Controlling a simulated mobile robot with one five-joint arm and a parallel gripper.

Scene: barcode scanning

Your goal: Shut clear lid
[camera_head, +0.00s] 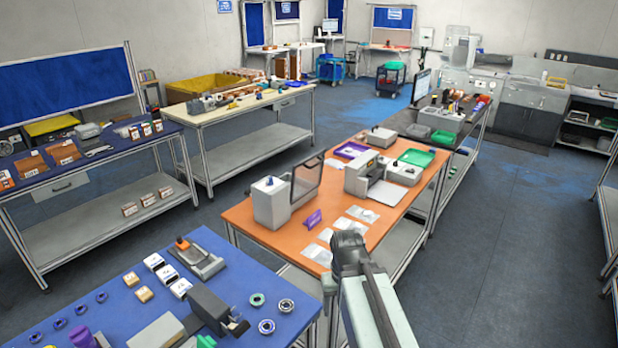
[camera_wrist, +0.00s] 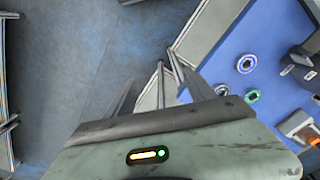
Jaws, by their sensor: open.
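A grey machine (camera_head: 271,203) stands on the orange-topped table (camera_head: 240,218). Its clear lid (camera_head: 308,180), a see-through panel in a dark frame, stands up at the machine's right side and looks raised. My gripper (camera_wrist: 160,88) is open and empty in the wrist view, with its two fingers apart over the floor and a table edge. In the head view my arm reaches up to the front edge of the orange table, right of and nearer than the machine. The fingertips are hard to make out there. The lid is not in the wrist view.
Clear bags (camera_head: 317,254) and a purple sign (camera_head: 313,220) lie or stand between my arm and the machine. A white printer-like box (camera_head: 362,177) and a green tray (camera_head: 416,157) are farther back. A blue table (camera_head: 130,268) with rings and boxes is at front left. Floor at right is clear.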

